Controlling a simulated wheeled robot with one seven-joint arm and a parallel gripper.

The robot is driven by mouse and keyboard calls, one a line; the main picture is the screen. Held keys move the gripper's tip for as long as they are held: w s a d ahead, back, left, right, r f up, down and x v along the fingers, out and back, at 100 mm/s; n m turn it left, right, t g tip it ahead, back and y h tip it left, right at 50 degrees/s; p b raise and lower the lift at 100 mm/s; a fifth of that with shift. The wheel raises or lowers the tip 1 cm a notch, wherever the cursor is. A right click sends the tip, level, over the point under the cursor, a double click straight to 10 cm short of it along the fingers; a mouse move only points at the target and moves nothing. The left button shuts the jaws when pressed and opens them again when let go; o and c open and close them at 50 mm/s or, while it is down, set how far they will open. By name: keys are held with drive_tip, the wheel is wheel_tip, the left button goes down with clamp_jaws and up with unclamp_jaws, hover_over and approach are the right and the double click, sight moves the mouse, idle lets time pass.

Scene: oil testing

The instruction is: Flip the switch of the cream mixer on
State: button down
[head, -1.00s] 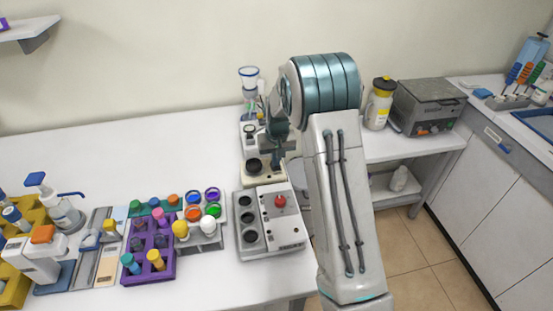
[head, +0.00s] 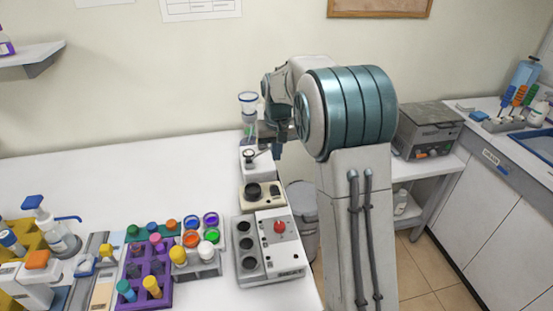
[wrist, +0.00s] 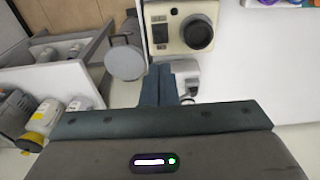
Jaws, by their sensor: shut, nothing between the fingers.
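The cream mixer (head: 253,202) stands on the white bench, between a white device behind it and a grey block in front. It has a dark round knob on top. In the wrist view the cream mixer (wrist: 177,10) is at the top, with the black knob (wrist: 199,33) and a dark panel (wrist: 160,35) on its face. I cannot tell the switch's position. My gripper (wrist: 160,70) is shut and empty, its tips just below the mixer's edge in the picture. In the head view my gripper (head: 278,150) hangs above and behind the mixer, partly hidden by my arm.
A grey block with a red knob (head: 280,226) stands in front of the mixer. A white device (head: 254,160) with a funnel bottle (head: 248,105) stands behind it. A purple rack (head: 160,262) of coloured vials is left. A grey bin (head: 303,205) stands right, beyond the bench edge.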

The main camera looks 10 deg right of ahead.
sight(274, 187)
drive_tip(key=shift+f+b, duration=0.1)
drive_tip(key=shift+b, duration=0.2)
drive_tip(key=b, duration=0.4)
drive_tip(key=w+b, duration=0.1)
drive_tip(key=b, duration=0.3)
drive_tip(key=shift+w+a+f, duration=0.1)
drive_tip(key=shift+w+f, duration=0.15)
drive_tip(key=shift+f, duration=0.05)
drive_tip(key=shift+r+b, duration=0.1)
drive_tip(key=shift+b, duration=0.45)
drive_tip(key=shift+r+b, duration=0.3)
drive_tip(key=shift+b, duration=0.05)
drive_tip(key=f, duration=0.4)
drive_tip(key=w+f, duration=0.1)
drive_tip(key=f, duration=0.9)
drive_tip(key=shift+w, duration=0.35)
